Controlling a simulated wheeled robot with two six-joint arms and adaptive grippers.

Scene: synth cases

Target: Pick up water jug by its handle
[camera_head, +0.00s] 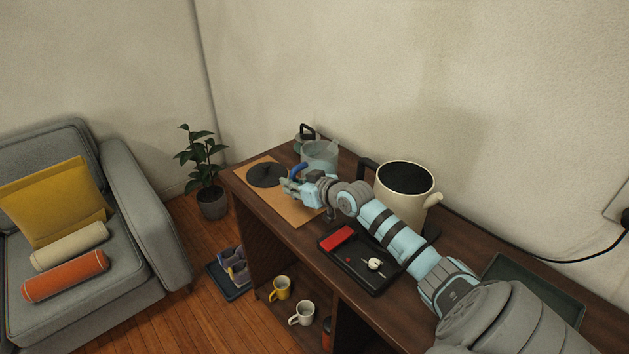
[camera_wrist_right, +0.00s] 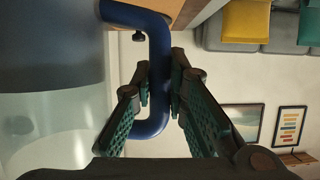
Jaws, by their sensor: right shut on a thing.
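The water jug (camera_head: 322,154) is a clear jug with a blue handle (camera_head: 298,171), at the far end of the dark wooden cabinet. My right gripper (camera_head: 290,184) reaches in from the right and is shut on the handle. In the right wrist view, the blue handle (camera_wrist_right: 158,55) runs between the two green-padded fingers (camera_wrist_right: 160,88), and the jug body (camera_wrist_right: 50,110) fills the left side. The jug's base is partly hidden in the head view, so I cannot tell whether it touches the surface. My left gripper is not in view.
A cream kettle (camera_head: 404,190) stands behind my right forearm. A black tray (camera_head: 374,281) holds a red block (camera_head: 338,237) and a small white item. A dark round mat (camera_head: 266,175) lies left of the jug. A black-handled object (camera_head: 307,132) stands behind the jug.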

